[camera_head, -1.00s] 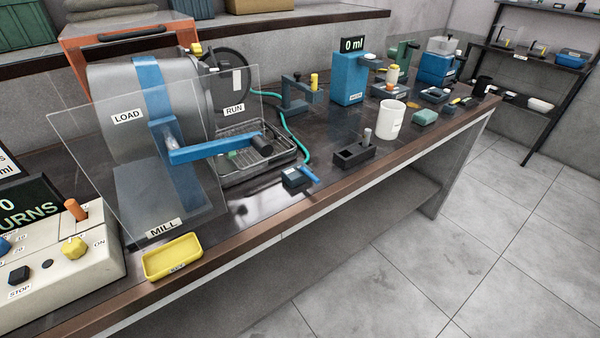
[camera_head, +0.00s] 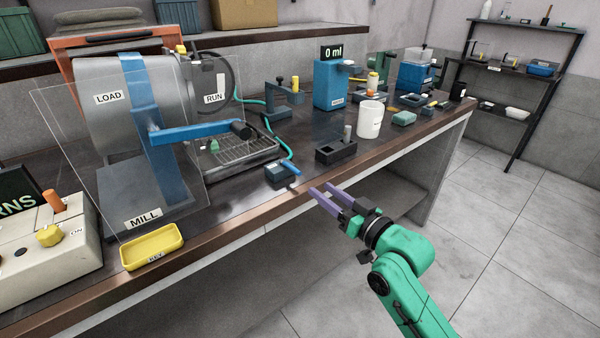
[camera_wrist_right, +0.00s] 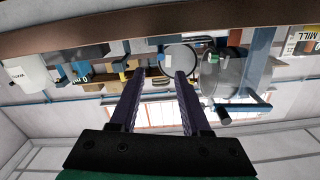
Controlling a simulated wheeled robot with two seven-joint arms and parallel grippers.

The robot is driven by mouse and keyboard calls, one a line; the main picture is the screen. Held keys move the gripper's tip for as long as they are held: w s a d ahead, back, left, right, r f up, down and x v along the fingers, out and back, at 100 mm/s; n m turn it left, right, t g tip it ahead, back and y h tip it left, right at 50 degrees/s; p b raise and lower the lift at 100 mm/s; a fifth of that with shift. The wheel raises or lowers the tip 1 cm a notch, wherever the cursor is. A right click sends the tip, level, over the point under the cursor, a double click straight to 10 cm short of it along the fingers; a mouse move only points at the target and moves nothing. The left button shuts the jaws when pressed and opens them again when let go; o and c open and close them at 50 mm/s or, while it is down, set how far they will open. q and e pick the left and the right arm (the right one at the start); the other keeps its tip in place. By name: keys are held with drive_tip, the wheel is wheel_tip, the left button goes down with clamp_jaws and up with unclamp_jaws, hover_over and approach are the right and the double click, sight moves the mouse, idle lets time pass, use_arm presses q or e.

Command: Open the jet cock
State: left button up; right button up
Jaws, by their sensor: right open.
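A small dark blue block (camera_head: 281,177) with a bright blue lever (camera_head: 289,167) sits near the bench's front edge, in front of the mill's tray. A teal hose (camera_head: 268,125) runs down to it, and I take it to be the jet cock. Its label is too small to read. My right gripper (camera_head: 321,189) is open and empty, just right of the block and apart from it, at the front edge. In the right wrist view its two purple fingers (camera_wrist_right: 159,76) stand apart with nothing between them. My left gripper is out of view.
The mill (camera_head: 110,105) with its clear guard and blue arm stands left of the block. A black holder (camera_head: 336,153) and a white cup (camera_head: 370,120) stand to the right. A yellow tray (camera_head: 152,248) lies at the front left. Open floor lies before the bench.

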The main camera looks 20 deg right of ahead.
sight(300, 174)
drive_tip(key=p+x, duration=0.1)
drive_tip(key=x, duration=0.8)
drive_tip(key=shift+w+a, duration=0.15)
drive_tip(key=shift+w, duration=0.15)
clamp_jaws()
idle(0.7)
